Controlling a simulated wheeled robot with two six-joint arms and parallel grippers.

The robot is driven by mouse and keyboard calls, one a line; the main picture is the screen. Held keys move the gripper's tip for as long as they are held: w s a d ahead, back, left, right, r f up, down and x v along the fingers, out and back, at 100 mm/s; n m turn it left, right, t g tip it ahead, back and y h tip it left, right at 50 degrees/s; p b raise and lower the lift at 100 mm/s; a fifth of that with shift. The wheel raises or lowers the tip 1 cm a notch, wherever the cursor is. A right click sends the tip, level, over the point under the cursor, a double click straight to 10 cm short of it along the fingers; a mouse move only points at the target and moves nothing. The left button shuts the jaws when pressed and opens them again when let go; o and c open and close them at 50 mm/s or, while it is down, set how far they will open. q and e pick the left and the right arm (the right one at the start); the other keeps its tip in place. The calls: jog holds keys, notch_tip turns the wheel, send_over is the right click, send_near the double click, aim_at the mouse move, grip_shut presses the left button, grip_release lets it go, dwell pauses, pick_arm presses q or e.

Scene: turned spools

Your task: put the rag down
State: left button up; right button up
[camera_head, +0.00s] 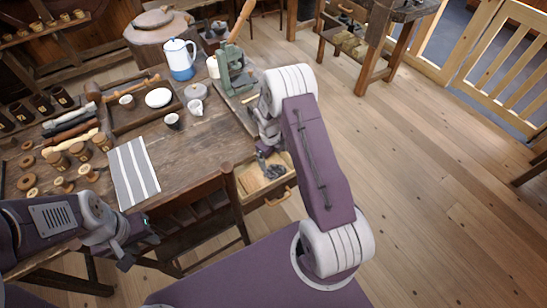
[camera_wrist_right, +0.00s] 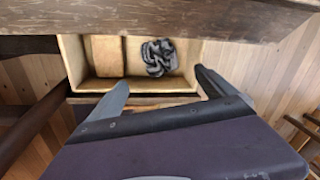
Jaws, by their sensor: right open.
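A crumpled dark grey rag (camera_wrist_right: 158,57) lies in an open wooden drawer (camera_wrist_right: 75,62), near its right side in the right wrist view. In the head view the rag (camera_head: 272,170) shows in the drawer (camera_head: 249,196) below my right wrist. My right gripper (camera_wrist_right: 163,80) is open, with nothing between its fingers. Its fingertips are apart from the rag, at the drawer's near edge in the wrist view.
The workbench carries a striped cloth (camera_head: 133,172), cups, a white plate (camera_head: 158,97), a blue and white pot (camera_head: 180,60), a green press (camera_head: 235,70) and several spools. Open floor lies to the right.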

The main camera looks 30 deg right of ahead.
jog(key=s+a+r+n, duration=0.3)
jog(key=s+r+n, duration=0.2)
jog(key=n, duration=0.5)
jog(key=s+a+r+n+y, duration=0.1)
jog(key=s+a+r+n, duration=0.2)
jog(key=s+r+n, duration=0.3)
jog(key=s+a+r+n, duration=0.4)
jog(key=s+n, duration=0.3)
jog(key=n, duration=0.8)
jog(key=shift+r+n+t, duration=0.3)
jog(key=shift+r+t, duration=0.1)
jog(key=shift+r, duration=0.3)
jog(key=shift+d, duration=0.1)
